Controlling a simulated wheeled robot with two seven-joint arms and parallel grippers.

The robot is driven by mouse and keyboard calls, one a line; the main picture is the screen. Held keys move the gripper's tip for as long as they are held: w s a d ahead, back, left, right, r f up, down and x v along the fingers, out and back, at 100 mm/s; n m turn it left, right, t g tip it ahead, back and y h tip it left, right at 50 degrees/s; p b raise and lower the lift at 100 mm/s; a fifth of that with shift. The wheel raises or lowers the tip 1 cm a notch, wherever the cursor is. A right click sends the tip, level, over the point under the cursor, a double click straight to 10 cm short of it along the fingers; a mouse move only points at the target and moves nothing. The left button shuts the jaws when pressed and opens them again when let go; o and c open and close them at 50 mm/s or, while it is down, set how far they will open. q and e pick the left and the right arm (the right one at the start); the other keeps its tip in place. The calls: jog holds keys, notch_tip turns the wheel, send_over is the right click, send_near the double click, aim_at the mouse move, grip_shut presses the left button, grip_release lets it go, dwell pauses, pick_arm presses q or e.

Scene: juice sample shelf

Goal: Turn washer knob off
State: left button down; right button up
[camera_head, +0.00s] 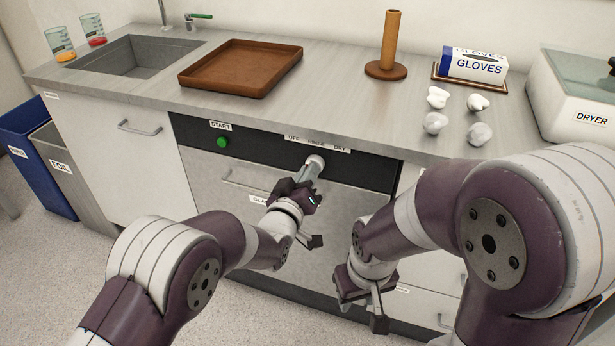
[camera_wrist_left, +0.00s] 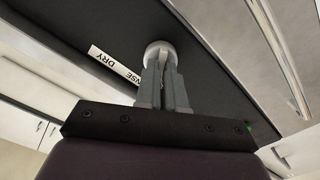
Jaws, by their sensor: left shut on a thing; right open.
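The washer (camera_head: 258,190) is a steel-fronted unit under the counter with a black control strip. Its white round knob (camera_head: 316,163) sits below the OFF, RINSE and DRY labels (camera_head: 318,143). My left gripper (camera_head: 311,171) reaches up to the knob and is shut on it. In the left wrist view the fingers (camera_wrist_left: 163,84) meet at the white knob (camera_wrist_left: 160,52), with the DRY label (camera_wrist_left: 115,64) beside it. The knob's pointer direction is hidden. A green START button (camera_head: 222,142) is on the strip's left. My right gripper (camera_head: 361,304) is open and empty, low before the washer.
The washer's handle (camera_head: 245,183) lies left of my left gripper. A sink (camera_head: 135,57) is at left.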

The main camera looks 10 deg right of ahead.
pick_arm(q)
jog(key=shift+n, duration=0.5)
jog(key=c, duration=1.2)
grip_release()
jog(key=shift+c, duration=0.2)
jog(key=p+v, duration=0.2)
jog(key=v, duration=1)
jog(key=shift+s+a, duration=0.25)
